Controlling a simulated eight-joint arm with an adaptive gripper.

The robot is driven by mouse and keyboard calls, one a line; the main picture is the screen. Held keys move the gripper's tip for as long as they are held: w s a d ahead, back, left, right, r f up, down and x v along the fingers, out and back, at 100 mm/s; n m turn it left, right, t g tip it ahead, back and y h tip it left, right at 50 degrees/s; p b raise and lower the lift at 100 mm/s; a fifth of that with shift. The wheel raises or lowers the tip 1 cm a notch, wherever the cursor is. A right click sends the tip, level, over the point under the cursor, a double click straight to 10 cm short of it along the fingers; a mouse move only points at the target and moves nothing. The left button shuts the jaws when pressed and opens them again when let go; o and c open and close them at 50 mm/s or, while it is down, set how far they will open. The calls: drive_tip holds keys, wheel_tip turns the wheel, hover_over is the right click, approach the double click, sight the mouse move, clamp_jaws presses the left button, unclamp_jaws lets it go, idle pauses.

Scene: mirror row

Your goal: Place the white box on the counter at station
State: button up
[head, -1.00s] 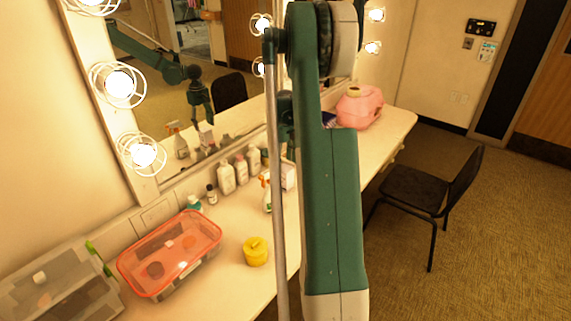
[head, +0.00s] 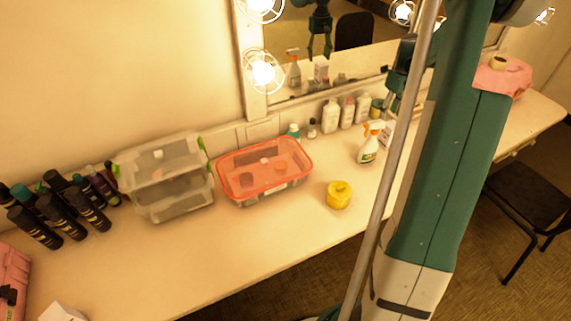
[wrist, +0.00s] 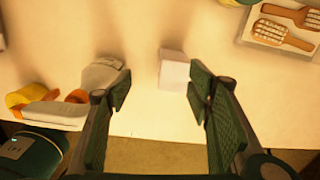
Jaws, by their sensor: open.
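The white box (wrist: 174,70) stands on the pale counter (wrist: 140,120) in the wrist view, just beyond and between my fingertips, nearer the right finger. My gripper (wrist: 159,88) is open and empty, its green pads apart. In the head view, what looks like the same white box (head: 387,131) is beside the spray bottle (head: 370,142), partly hidden by my arm. My gripper is largely hidden behind my arm there. Another white block (head: 62,313) shows at the lower left edge of the counter (head: 235,245). I cannot tell any station marking.
A red-lidded container (head: 265,168), a clear bin (head: 165,175), a yellow pot (head: 339,195) and several dark bottles (head: 60,210) stand on the counter. White and orange items (wrist: 60,108) lie left of my gripper; a brush tray (wrist: 285,22) is upper right.

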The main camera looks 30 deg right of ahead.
drive_tip(key=a+r+n+t, duration=0.1)
drive_tip(key=a+r+n, duration=0.45)
drive_tip(key=a, duration=0.55)
drive_tip(key=s+a+r+n+t+h, duration=0.1)
drive_tip(key=a+r+n, duration=0.5)
drive_tip(key=a, duration=0.5)
drive_tip(key=a+r+n+t, duration=0.1)
drive_tip(key=a+r+n, duration=0.3)
drive_tip(key=a+r, duration=0.5)
drive_tip(key=s+a+f+n+t, duration=0.1)
drive_tip(key=s+a+n, duration=0.5)
drive_tip(key=a, duration=0.3)
drive_tip(key=s+a+n+t, duration=0.1)
drive_tip(key=s+a+n, duration=0.5)
drive_tip(key=a, duration=0.4)
drive_tip(key=s+a+f+n+t+y, duration=0.1)
drive_tip(key=s+a+n+t, duration=0.1)
drive_tip(key=s+a+n, duration=0.5)
drive_tip(key=s+a, duration=0.1)
drive_tip(key=a, duration=0.2)
drive_tip(key=shift+s+a+f, duration=0.15)
drive_tip(key=shift+f, duration=0.15)
